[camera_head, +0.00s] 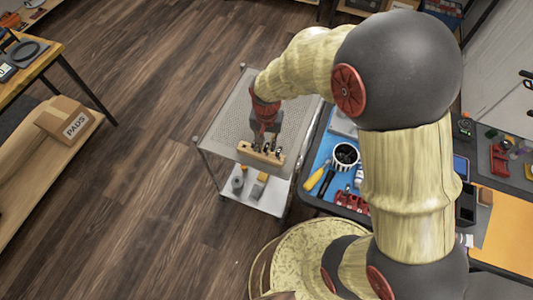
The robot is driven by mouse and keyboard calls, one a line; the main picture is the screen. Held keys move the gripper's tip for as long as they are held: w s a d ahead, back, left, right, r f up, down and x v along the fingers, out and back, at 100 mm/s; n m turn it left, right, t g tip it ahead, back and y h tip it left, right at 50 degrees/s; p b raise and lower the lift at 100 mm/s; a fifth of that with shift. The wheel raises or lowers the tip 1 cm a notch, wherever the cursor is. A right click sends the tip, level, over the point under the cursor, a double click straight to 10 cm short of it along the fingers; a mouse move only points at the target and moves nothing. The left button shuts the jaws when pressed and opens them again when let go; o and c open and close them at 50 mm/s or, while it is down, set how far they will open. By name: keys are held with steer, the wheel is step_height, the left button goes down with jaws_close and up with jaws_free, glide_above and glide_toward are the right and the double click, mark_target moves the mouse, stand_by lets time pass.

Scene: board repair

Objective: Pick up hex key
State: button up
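A wooden tool block (247,151) sits near the front edge of the perforated top of a metal cart (226,128). Several small dark tools stand upright in the block. They are too small for me to tell which is the hex key. My gripper (265,143) points down right at the block, over or among the tools. My arm reaches to it from the right. The fingertips are small and blend with the dark tools, so I cannot tell whether they are open, shut or touching a tool.
The cart's lower shelf (262,203) holds small grey and yellow items. Right of the cart, a blue mat (322,160) carries a round black container (345,156), a yellow-handled screwdriver (315,178) and red parts. A cardboard box (64,118) is on a left shelf. Open wooden floor (140,200) lies left.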

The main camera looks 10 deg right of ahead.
step_height(320, 180, down, 3)
steer(key=shift+f+b, duration=0.1)
steer(key=shift+b, duration=0.4)
steer(key=c, duration=0.3)
jaws_close()
